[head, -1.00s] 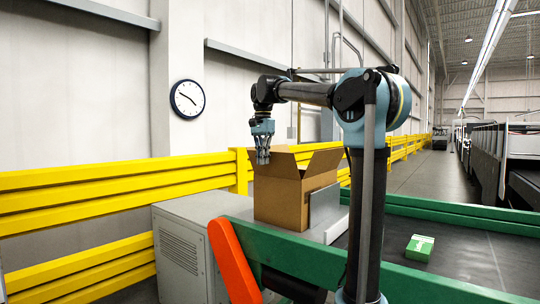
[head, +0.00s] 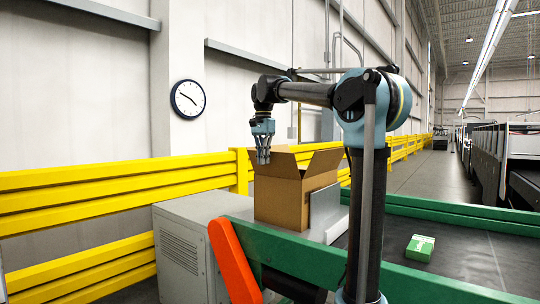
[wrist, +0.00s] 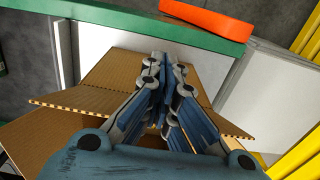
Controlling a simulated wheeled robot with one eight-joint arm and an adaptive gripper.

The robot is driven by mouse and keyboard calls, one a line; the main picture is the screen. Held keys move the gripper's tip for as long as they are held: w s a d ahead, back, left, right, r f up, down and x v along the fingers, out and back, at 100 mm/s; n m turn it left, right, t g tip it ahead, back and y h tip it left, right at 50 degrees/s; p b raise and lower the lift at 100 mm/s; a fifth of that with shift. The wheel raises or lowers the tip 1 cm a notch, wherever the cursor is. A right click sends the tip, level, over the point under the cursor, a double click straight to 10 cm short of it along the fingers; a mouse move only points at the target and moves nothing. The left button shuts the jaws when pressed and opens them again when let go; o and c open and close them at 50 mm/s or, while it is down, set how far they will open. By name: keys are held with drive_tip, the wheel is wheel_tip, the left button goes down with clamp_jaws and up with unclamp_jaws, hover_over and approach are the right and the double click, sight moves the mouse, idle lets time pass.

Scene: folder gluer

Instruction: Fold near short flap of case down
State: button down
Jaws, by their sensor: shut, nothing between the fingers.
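The case (head: 288,196) is a brown cardboard box standing upright on a light grey surface, with its top flaps standing up or spread outward. One flap (head: 325,161) leans out to the right in the head view. My gripper (head: 263,158) points down at the case's left top edge, shut and empty. In the wrist view my gripper (wrist: 165,75) hangs over the case, with cardboard flaps (wrist: 75,98) showing on both sides of the fingers. My fingers hide part of the flaps and the opening, and I cannot tell whether they touch cardboard.
A grey metal plate (head: 324,208) stands against the case's right side. A green rail (head: 300,255) and an orange guard (head: 233,260) lie in front. A green packet (head: 420,248) rests on the dark belt (head: 470,250). Yellow barriers (head: 110,195) run behind.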

hover_over(275, 170)
drive_tip(key=shift+w, duration=0.35)
idle(0.4)
